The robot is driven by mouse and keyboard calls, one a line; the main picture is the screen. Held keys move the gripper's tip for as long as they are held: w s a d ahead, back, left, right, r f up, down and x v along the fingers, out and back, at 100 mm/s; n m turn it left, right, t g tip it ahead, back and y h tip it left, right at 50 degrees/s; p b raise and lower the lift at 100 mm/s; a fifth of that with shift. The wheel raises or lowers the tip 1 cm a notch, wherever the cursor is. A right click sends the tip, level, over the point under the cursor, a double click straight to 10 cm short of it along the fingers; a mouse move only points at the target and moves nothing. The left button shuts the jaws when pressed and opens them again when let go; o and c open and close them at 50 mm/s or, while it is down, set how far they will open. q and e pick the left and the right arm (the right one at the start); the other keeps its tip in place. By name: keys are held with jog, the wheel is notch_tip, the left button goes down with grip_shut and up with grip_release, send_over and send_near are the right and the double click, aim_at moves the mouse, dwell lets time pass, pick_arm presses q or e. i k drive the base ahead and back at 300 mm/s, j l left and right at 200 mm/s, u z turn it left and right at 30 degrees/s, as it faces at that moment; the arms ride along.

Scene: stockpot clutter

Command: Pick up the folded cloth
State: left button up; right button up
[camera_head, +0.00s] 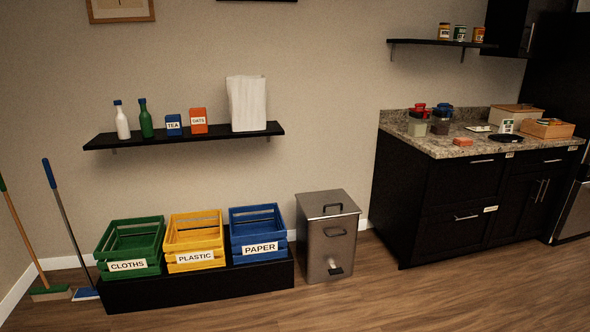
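A tall white, softly creased thing (247,103) stands at the right end of the black wall shelf (190,137); it could be the folded cloth or a white bag, and I cannot tell which. A small flat white item (480,128) lies on the granite counter (425,143); it is too small to identify. A small orange block (463,142) lies near the counter's front edge. No other clear folded cloth shows. Neither of my grippers is in view.
Green (131,248), yellow (194,238) and blue (258,229) crates labelled CLOTHS, PLASTIC and PAPER stand on a low black platform. A steel bin (327,238) stands right of them. Brooms lean at left. Jars and wooden boxes crowd the counter. The front floor is clear.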

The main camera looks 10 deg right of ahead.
aim_at(460, 141)
jog(key=i+l+z, duration=0.2)
jog(key=i+z, duration=0.25)
jog(key=i, duration=0.15)
jog(key=i+z, duration=0.5)
jog(key=i, duration=0.15)
jog(key=i+j+z, duration=0.45)
jog(key=i, duration=0.15)
jog(key=l, duration=0.1)
